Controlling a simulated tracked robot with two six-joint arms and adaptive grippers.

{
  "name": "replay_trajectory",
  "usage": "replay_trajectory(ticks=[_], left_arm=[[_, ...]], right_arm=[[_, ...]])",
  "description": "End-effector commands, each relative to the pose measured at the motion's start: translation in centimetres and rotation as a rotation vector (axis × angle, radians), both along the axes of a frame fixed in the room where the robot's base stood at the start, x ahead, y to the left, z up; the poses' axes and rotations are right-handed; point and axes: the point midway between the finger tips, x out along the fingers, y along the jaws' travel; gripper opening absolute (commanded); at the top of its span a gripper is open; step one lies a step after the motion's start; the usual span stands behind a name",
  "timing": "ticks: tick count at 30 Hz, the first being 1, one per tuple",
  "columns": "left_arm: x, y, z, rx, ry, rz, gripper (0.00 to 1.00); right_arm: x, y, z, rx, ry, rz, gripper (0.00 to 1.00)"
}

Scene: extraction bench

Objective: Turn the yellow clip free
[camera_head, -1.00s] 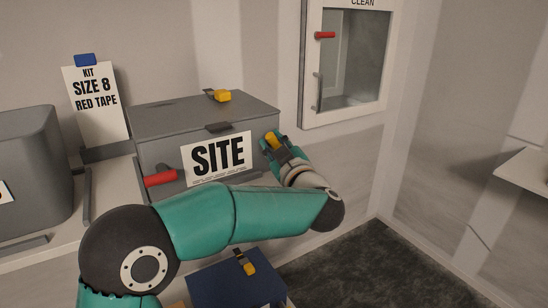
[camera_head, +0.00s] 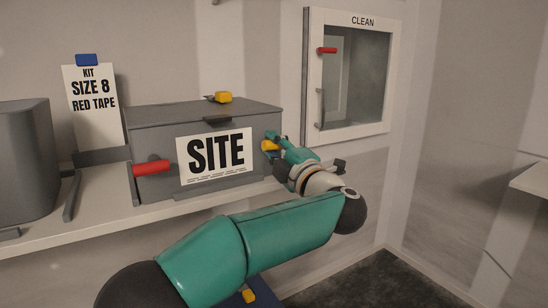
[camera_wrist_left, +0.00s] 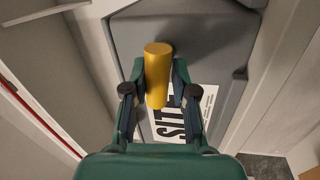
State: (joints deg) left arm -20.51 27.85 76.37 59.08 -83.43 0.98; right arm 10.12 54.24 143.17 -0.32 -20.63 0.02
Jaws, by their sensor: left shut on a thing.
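A grey box (camera_head: 160,142) with a white SITE label (camera_head: 215,156) stands on the shelf. A yellow clip (camera_head: 269,146) is at the right end of its front. My left gripper (camera_head: 272,143) is shut on this clip. In the left wrist view the clip (camera_wrist_left: 157,72) is a yellow cylinder between the two fingers, against the grey box. The fingers hide part of it in the head view. A second yellow clip (camera_head: 223,97) sits on the box lid. My right gripper is out of view.
A red handle (camera_head: 151,167) sticks out at the box's front left. A kit sign (camera_head: 92,115) and a grey bin (camera_head: 25,160) stand to the left. A wall cabinet marked CLEAN (camera_head: 360,22) is at the right. A blue box (camera_head: 262,290) with a yellow clip is below.

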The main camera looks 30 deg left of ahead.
Motion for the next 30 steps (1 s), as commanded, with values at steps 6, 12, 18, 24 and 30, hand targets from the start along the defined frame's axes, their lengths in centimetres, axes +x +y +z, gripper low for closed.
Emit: replay_trajectory(ticks=[6, 12, 18, 24, 30], left_arm=[[-0.18, 0.18, 0.04, -0.047, -0.091, 0.006, 0.0], [-0.21, 0.23, 0.12, -0.065, -0.122, 0.007, 0.0], [-0.23, 0.25, 0.15, -0.068, -0.127, 0.008, 0.0], [-0.24, 0.27, 0.15, -0.069, -0.126, 0.008, 0.0], [-0.19, 0.23, 0.03, -0.068, -0.122, 0.007, 0.47]], right_arm=[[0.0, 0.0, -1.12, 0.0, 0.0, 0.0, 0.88], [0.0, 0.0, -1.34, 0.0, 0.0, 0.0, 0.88], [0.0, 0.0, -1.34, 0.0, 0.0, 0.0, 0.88], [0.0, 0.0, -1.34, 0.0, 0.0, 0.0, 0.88], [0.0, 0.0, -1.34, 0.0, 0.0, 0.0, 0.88]])
